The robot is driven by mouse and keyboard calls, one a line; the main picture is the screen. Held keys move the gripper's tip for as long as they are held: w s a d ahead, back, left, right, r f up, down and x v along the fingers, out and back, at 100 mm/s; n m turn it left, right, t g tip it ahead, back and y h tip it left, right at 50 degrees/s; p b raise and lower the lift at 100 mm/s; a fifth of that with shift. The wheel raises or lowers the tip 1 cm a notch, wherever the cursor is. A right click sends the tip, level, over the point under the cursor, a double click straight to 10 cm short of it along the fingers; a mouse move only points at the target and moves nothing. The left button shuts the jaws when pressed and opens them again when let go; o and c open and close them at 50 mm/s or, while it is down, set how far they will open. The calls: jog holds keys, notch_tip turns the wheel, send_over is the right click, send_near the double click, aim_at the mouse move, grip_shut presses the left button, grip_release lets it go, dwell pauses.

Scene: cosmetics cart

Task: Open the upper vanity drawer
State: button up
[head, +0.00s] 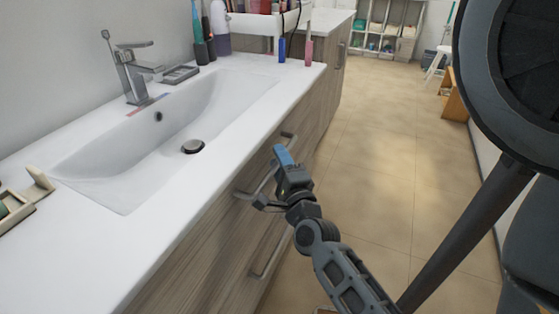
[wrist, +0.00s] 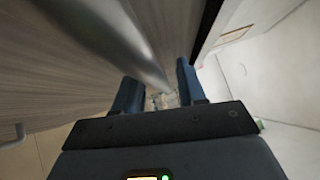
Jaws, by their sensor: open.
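The vanity's upper drawer (head: 208,232) has a wood-grain front below the white countertop and looks shut. Its metal bar handle (head: 243,194) is partly hidden behind my gripper in the head view. My gripper (head: 271,178) is open at this handle, with one blue finger above and the other below and to the left. In the wrist view, a large metal bar (wrist: 128,40) runs down toward the gap between the blue fingers of my gripper (wrist: 157,90). Its near end lies between them; I cannot tell whether they touch it.
A lower handle (head: 270,257) and a farther handle (head: 289,138) stick out from the cabinet fronts. The countertop (head: 110,262) holds a sink (head: 170,150), a faucet (head: 135,75) and bottles.

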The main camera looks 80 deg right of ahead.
jog(key=shift+a, duration=0.1)
grip_shut()
dwell(0.6)
